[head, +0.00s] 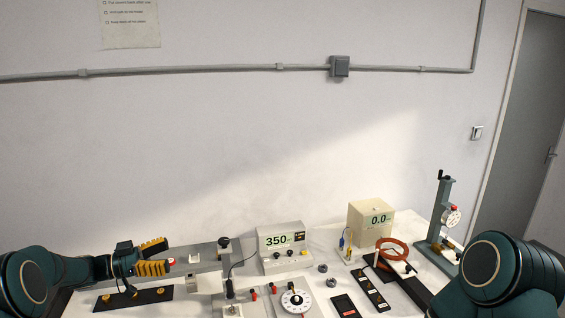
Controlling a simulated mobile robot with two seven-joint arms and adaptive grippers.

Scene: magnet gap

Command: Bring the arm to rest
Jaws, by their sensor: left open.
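My left arm comes in from the left, low over the bench. My left gripper (157,258) has its yellow-padded fingers spread apart, with nothing seen between them. It is above the left end of a grey rail (206,254) and a black strip with brass-coloured knobs (112,300). A small red part shows just beside the fingertips; I cannot tell whether they touch. My right arm (500,270) shows only as a dark green joint at the lower right; its gripper is out of the picture.
A dial (295,301), red ring (392,249) and upright gauge stand (443,215) fill the middle and right. The wall (200,150) is behind.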

